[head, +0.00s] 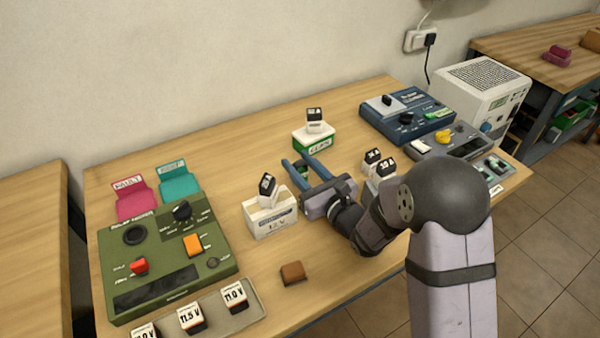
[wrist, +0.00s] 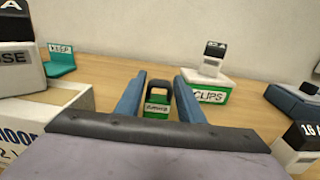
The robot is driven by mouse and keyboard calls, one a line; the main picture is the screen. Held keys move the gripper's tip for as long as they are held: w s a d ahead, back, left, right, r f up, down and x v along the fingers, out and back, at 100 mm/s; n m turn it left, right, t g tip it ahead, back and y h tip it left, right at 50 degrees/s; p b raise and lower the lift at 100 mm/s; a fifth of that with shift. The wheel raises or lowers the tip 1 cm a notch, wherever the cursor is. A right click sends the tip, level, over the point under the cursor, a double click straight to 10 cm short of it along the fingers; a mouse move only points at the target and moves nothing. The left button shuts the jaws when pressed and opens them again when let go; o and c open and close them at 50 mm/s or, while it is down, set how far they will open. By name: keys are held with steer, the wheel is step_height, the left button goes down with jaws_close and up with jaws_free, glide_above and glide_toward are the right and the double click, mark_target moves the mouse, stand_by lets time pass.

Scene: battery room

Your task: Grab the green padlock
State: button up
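The green padlock (wrist: 157,103) has a dark shackle and a pale label on its front. In the wrist view it stands upright on the table between my gripper's two blue fingers. In the head view the padlock (head: 301,170) is mostly hidden behind the fingers. My gripper (wrist: 161,85) is open, with a gap showing on both sides of the padlock. In the head view my gripper (head: 303,163) reaches low over the table toward the back.
A green-and-white CLIPS box (head: 314,138) with a block on top stands just behind. A white 12 V box (head: 268,218) is at the left, close to my gripper. Black-and-white blocks (head: 371,160) stand at the right. A brown block (head: 292,273) lies in front.

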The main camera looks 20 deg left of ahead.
mark_target(300, 162)
steer(key=c, duration=0.6)
steer(key=shift+c, duration=0.2)
steer(key=shift+r, duration=0.1)
step_height(300, 162, up, 10)
steer(key=shift+f, duration=0.1)
